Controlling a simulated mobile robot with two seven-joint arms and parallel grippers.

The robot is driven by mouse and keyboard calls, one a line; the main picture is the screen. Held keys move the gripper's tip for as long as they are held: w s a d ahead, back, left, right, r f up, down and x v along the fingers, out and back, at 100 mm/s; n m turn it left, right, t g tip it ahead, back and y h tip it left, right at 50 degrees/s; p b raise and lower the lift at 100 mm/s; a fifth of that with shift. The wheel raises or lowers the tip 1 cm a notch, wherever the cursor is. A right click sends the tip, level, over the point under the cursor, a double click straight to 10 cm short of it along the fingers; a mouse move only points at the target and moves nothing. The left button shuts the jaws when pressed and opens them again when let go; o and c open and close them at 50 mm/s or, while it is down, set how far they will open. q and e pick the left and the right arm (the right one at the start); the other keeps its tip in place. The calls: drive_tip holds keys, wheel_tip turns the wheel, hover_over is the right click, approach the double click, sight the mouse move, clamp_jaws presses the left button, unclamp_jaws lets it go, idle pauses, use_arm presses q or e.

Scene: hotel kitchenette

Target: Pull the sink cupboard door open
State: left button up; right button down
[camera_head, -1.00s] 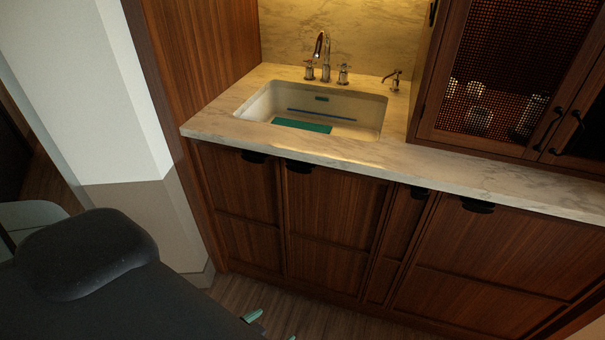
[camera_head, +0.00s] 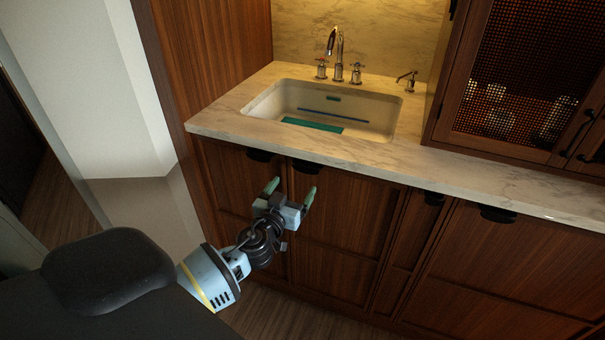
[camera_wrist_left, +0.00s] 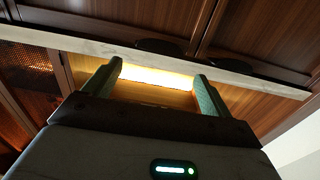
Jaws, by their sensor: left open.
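The cupboard under the sink has two brown wooden doors, a left one (camera_head: 229,175) and a right one (camera_head: 345,215). A black handle (camera_head: 260,155) sits at the top of the left door and another black handle (camera_head: 306,167) at the top of the right door. My left gripper (camera_head: 290,191) is open and empty, its green fingers pointing up just below and in front of these handles. In the left wrist view its spread fingers (camera_wrist_left: 158,70) show with two dark handles (camera_wrist_left: 160,46) (camera_wrist_left: 228,64) beyond them. No contact with a handle is visible. My right gripper is out of view.
The marble countertop (camera_head: 225,125) overhangs the doors, with the sink (camera_head: 375,118) and tap (camera_head: 336,52) above. More cupboard fronts (camera_head: 490,260) continue right. A pale wall corner (camera_head: 120,130) stands close on the left. Wooden floor (camera_head: 290,315) shows below.

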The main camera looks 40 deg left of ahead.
sight(305, 169)
use_arm(q)
drive_tip(key=shift+x, duration=3.75)
drive_tip(key=shift+s+d, duration=0.1)
drive_tip(key=c, duration=1.2)
